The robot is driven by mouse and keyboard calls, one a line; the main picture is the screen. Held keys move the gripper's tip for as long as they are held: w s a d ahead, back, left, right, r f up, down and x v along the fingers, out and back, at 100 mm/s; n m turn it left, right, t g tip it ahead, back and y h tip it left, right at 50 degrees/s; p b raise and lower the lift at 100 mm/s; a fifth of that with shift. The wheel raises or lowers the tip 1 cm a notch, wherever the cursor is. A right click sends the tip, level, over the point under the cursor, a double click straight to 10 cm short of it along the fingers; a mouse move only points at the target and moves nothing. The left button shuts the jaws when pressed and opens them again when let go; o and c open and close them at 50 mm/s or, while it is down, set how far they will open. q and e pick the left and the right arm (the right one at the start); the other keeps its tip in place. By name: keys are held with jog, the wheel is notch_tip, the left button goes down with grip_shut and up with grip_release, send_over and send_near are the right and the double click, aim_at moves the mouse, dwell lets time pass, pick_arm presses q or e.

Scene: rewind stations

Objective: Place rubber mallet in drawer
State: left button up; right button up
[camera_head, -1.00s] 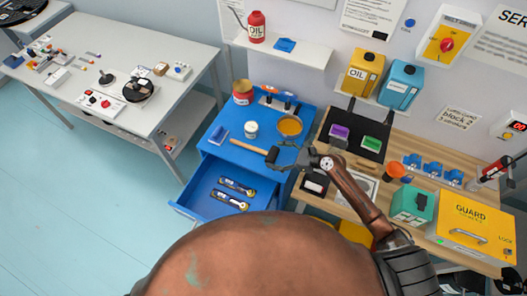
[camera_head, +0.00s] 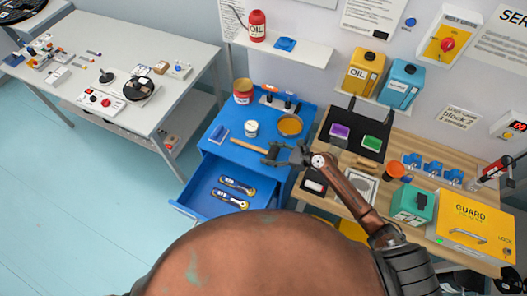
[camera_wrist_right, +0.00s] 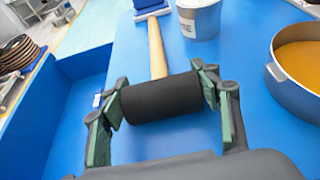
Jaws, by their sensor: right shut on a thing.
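The rubber mallet has a black cylindrical head (camera_wrist_right: 162,97) and a pale wooden handle (camera_head: 246,145); it is over the top of the blue cabinet (camera_head: 218,149). My right gripper (camera_head: 273,153) is shut on the mallet's head, with one green-padded finger at each end of it in the wrist view (camera_wrist_right: 165,105). I cannot tell whether the mallet still touches the cabinet top. The blue drawer (camera_head: 188,207) below is pulled open, and two dark and yellow tools (camera_head: 236,191) lie in it. My left gripper is not in view.
On the cabinet top are a white tin (camera_head: 251,128), an orange-filled pan (camera_head: 290,125), a red-brown can (camera_head: 243,91) and a blue item (camera_head: 219,134). A wooden bench (camera_head: 345,200) with boxes adjoins at the right. A white table (camera_head: 185,50) stands left, with clear floor between.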

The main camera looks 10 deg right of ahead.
jog(key=c, duration=0.7)
jog(key=shift+r, duration=0.65)
jog(key=shift+c, duration=0.2)
notch_tip(320, 180, up, 2)
jog(key=shift+s+r+p, duration=0.15)
jog(key=shift+r+p, duration=0.05)
jog(key=shift+p, duration=0.2)
jog(key=s+r, duration=0.9)
jog(key=s, duration=0.5)
pick_arm(q)
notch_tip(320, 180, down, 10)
jog(key=b, duration=1.1)
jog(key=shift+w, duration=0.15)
pick_arm(e)
jog(key=w+d+r, duration=0.2)
jog(key=w+d, duration=0.1)
jog(key=d, duration=0.5)
jog(key=shift+d, duration=0.3)
jog(key=shift+w, duration=0.1)
